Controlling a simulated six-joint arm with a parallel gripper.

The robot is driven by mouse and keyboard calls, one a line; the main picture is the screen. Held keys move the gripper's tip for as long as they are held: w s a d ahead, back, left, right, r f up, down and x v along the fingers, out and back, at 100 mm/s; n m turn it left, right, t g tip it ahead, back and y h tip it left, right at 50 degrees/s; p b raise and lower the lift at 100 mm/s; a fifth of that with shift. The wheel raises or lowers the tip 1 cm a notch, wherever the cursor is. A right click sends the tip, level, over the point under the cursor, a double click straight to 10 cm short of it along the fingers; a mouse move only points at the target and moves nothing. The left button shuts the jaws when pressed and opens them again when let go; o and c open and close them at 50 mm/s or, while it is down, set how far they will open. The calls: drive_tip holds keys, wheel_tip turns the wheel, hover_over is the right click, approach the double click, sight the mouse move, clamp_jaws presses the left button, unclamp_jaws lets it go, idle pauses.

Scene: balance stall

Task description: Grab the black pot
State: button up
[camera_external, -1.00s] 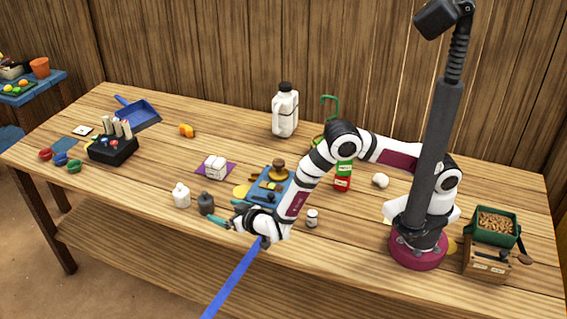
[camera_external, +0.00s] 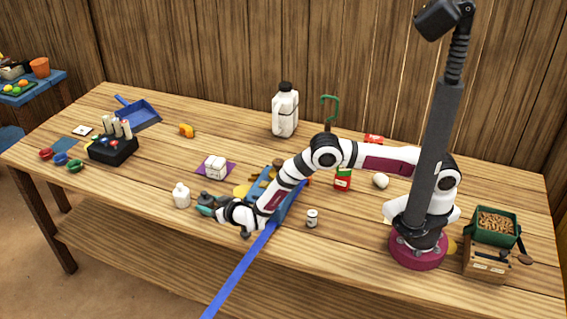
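The black pot (camera_external: 205,198) is a small dark grey bottle near the front edge of the table, just right of a white bottle (camera_external: 181,196). My gripper (camera_external: 208,205) has its teal fingertips right at the pot, low over the table, and they partly hide its body. The fingers seem to lie on either side of it. I cannot tell whether they touch it or have closed on it. The pot still appears upright on the table.
A wrapped white bundle (camera_external: 215,167) on a purple mat lies behind the pot. A blue tray with brass weights (camera_external: 261,186) is partly behind my arm, and a blue strap (camera_external: 240,268) hangs over the front edge. A small canister (camera_external: 311,218) stands to the right.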

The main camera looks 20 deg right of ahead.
clamp_jaws()
